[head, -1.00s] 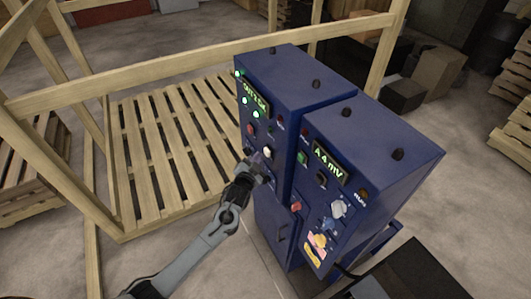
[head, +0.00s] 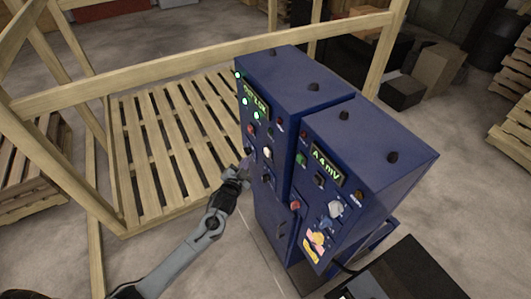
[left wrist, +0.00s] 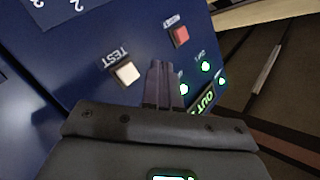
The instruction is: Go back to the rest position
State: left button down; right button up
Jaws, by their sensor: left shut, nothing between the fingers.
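My left gripper (head: 242,170) is shut and empty, a little to the left of the front panel of the left blue cabinet (head: 290,75). In the left wrist view the shut fingers (left wrist: 160,80) appear in front of the panel, between the white TEST button (left wrist: 127,74) and several lit green lamps (left wrist: 205,66). A red button (left wrist: 181,36) is beyond them. I cannot tell the exact gap to the panel. My right gripper is not in view.
A second blue cabinet (head: 385,140) with a lit display (head: 328,165) stands to the right. A wooden slatted pallet (head: 160,140) with an upright frame is behind and left of my arm.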

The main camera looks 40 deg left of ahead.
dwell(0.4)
pick_arm(q)
jog(key=s+d+f+g+h+p, duration=0.3)
jog(key=s+d+p, duration=0.3)
jog(key=s+d, duration=0.75)
jog(key=s+d+r+g+h, duration=0.1)
jog(key=s+d+r+g, duration=0.1)
jog(key=s, duration=0.4)
jog(key=s+d+r+g+h, duration=0.1)
jog(key=s+d+r+g, duration=0.2)
jog(key=s, duration=0.3)
jog(key=s+d+r+n+g+h+p, duration=0.1)
jog(key=s+d+r+g, duration=0.2)
jog(key=s, duration=0.3)
jog(key=shift+s+r+g, duration=0.15)
jog(key=shift+r+g, duration=0.25)
jog(key=shift+r, duration=0.15)
jog(key=shift+d, duration=0.1)
